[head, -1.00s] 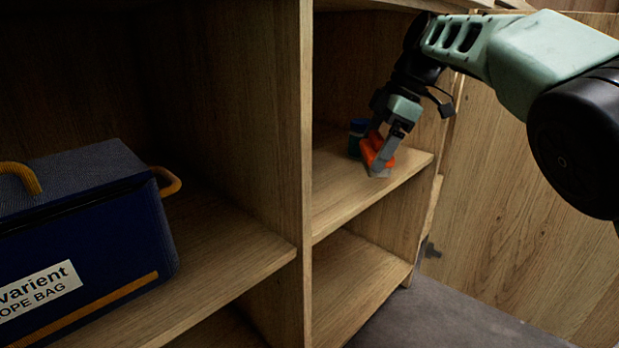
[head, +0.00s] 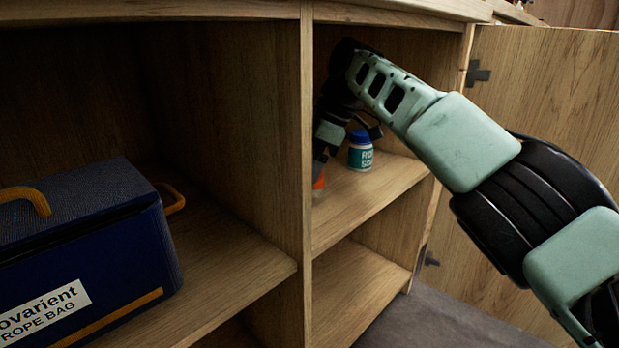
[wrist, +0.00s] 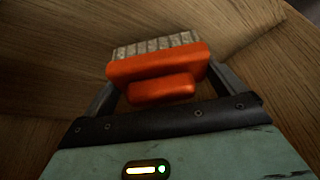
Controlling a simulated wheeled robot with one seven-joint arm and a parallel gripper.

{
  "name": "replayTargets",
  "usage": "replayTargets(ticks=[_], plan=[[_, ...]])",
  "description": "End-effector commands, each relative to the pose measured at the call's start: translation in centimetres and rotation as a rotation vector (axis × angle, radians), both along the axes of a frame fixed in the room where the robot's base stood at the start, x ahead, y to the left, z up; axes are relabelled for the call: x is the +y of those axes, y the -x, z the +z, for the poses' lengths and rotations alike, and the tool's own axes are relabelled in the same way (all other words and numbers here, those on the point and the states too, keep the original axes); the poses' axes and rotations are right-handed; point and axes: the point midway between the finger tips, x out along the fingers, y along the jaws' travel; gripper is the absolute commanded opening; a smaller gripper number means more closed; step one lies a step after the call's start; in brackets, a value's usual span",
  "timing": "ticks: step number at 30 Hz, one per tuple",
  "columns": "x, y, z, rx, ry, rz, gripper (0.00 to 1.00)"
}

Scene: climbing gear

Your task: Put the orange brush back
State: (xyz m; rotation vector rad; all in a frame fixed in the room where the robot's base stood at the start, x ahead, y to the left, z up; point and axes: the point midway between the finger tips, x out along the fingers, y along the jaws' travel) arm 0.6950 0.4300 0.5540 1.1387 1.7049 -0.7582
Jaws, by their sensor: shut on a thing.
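The orange brush (wrist: 157,68) is between my gripper's two fingers in the wrist view, with its pale bristles facing away from the palm. My gripper (wrist: 160,80) is shut on it. In the head view a bit of the orange brush (head: 319,182) shows just right of the cabinet's upright divider, inside the right compartment. My gripper (head: 318,172) is there too, low over the upper shelf (head: 350,205) and mostly hidden by the divider. I cannot tell whether the brush touches the shelf.
A small jar with a blue lid (head: 360,152) stands on the same shelf, right of my gripper. The divider (head: 306,150) is close on the left. A dark blue rope bag (head: 90,250) sits in the left compartment. The cabinet door (head: 540,150) is open at right.

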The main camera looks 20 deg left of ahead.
Motion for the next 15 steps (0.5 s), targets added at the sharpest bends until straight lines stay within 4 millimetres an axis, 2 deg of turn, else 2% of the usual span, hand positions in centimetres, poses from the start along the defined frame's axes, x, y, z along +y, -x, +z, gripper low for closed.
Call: replayTargets(ticks=[1,5,15], plan=[[0.0,0.0,-1.0,-0.002,-0.001,0.001,0.66],[0.0,0.0,-2.0,-0.002,-0.001,0.001,0.66],[0.0,0.0,-2.0,-0.001,-0.002,0.001,0.66]])
